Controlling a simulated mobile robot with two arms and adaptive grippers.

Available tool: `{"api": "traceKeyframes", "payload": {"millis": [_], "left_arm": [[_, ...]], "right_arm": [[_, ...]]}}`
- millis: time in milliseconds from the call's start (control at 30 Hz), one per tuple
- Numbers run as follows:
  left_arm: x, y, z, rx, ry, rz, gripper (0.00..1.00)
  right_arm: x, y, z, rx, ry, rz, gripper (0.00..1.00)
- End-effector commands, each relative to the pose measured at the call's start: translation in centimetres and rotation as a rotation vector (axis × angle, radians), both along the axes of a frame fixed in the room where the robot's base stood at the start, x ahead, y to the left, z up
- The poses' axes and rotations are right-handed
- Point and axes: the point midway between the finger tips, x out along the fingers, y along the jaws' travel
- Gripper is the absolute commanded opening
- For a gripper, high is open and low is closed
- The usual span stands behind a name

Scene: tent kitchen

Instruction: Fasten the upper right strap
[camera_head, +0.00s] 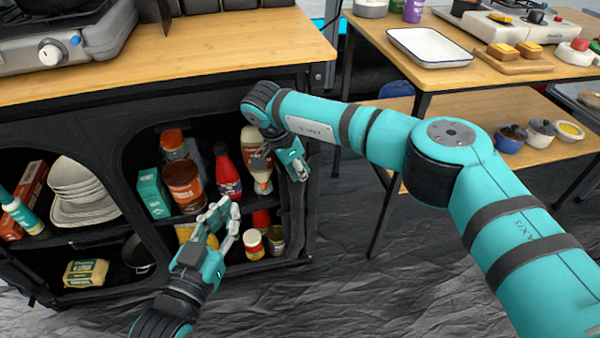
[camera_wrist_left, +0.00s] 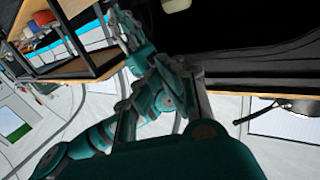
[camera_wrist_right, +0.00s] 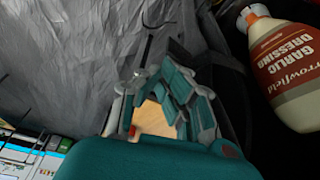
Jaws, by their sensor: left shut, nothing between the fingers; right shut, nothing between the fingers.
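The black fabric cabinet (camera_head: 80,122) stands open at the front, under a wooden top. I cannot clearly make out the upper right strap in the head view. A thin dark strand (camera_wrist_right: 150,32) hangs near the right fingertips in the right wrist view; it may be a strap. A dark, thin piece with a curved end (camera_wrist_left: 265,108) shows in the left wrist view. My right gripper (camera_head: 294,163) is shut and empty at the cabinet's right front edge. My left gripper (camera_head: 218,214) is shut and empty in front of the shelf bottles, lower and left of the right one.
A garlic dressing bottle (camera_wrist_right: 285,65) stands close to my right gripper. A red bottle (camera_head: 227,174) and a brown jar (camera_head: 185,187) are on the shelf. A stove (camera_head: 65,45) is on the wooden top (camera_head: 190,62). Another table (camera_head: 455,78) stands to the right.

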Motion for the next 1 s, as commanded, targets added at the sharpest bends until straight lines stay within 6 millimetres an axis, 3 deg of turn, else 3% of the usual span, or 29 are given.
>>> {"api": "traceKeyframes", "payload": {"millis": [500, 1000], "left_arm": [[0.0, -0.3, 2.3, -0.035, -0.137, -0.006, 0.0], [0.0, -0.3, 3.4, -0.041, -0.155, -0.008, 0.0]], "right_arm": [[0.6, 0.1, -0.1, 0.008, -0.002, 0.004, 0.0], [0.3, 0.1, 0.1, 0.006, 0.0, 0.004, 0.0]]}}
